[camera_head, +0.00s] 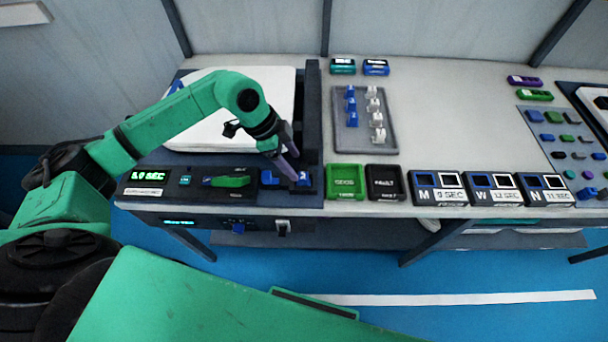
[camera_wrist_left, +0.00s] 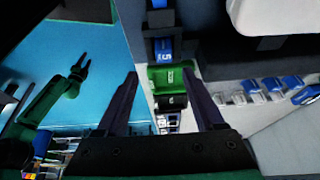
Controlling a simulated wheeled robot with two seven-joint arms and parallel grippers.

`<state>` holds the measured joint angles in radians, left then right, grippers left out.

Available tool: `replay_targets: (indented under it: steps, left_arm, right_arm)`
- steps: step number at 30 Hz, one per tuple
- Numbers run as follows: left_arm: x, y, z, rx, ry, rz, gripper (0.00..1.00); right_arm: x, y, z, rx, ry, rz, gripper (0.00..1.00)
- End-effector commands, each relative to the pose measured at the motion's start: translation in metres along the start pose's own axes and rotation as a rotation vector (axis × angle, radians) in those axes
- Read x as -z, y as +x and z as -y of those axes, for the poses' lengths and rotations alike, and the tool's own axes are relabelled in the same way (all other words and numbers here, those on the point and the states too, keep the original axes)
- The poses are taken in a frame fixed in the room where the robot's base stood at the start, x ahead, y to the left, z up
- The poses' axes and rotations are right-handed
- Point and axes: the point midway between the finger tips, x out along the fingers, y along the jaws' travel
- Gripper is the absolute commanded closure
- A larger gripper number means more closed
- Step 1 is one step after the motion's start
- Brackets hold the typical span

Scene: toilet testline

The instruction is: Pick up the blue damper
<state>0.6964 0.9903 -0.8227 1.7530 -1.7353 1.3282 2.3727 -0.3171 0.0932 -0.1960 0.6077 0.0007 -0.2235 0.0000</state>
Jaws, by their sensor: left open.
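My left gripper (camera_head: 291,166) is open over the front right corner of the dark test station (camera_head: 312,130). A blue block with a white mark (camera_head: 303,178) sits in the station beside its fingertips; the left wrist view shows this block (camera_wrist_left: 163,45) marked "5", ahead of the gap between the spread fingers (camera_wrist_left: 159,76). Another blue piece (camera_head: 268,178) sits just left of it. Small blue pieces (camera_head: 351,104) stand in a grey tray beside white ones. I cannot tell which blue piece is the damper. My right gripper (camera_wrist_left: 80,68) shows small, with parted fingers, over the blue floor.
A green bin (camera_head: 345,196) and a black bin (camera_head: 384,196) stand right of the station, followed by boxes marked M, W and N (camera_head: 438,196). A white lid or seat (camera_head: 200,135) lies on the station.

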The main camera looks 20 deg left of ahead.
Motion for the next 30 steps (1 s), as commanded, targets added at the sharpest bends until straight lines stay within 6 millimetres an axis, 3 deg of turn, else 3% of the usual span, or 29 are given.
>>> replay_targets:
  steps: [4, 11, 18, 20, 24, 30]
  left_arm:
    - [0.002, 0.017, -0.001, -0.001, -0.001, -0.002, 0.3]
    - [0.002, 0.059, -0.002, -0.001, -0.001, -0.002, 0.3]
    - [0.0, 0.067, -0.002, 0.002, 0.001, -0.001, 0.3]
    - [0.0, 0.066, -0.002, 0.002, 0.001, -0.002, 0.49]
    - [0.0, 0.066, -0.001, 0.002, 0.001, -0.002, 1.0]
    - [0.0, 0.066, -0.001, 0.002, 0.001, -0.002, 1.0]
  right_arm:
    - [0.0, -0.009, -0.002, -0.002, 0.0, 0.0, 0.5]
    - [0.036, -0.024, 0.01, 0.015, 0.004, -0.059, 0.5]
    - [0.026, -0.022, 0.011, 0.016, 0.002, -0.041, 0.5]
    - [0.023, -0.022, 0.011, 0.016, 0.001, -0.036, 0.5]
    - [0.021, -0.022, 0.01, 0.014, 0.001, -0.033, 0.5]
    - [0.021, -0.022, 0.007, 0.01, -0.001, -0.032, 0.5]
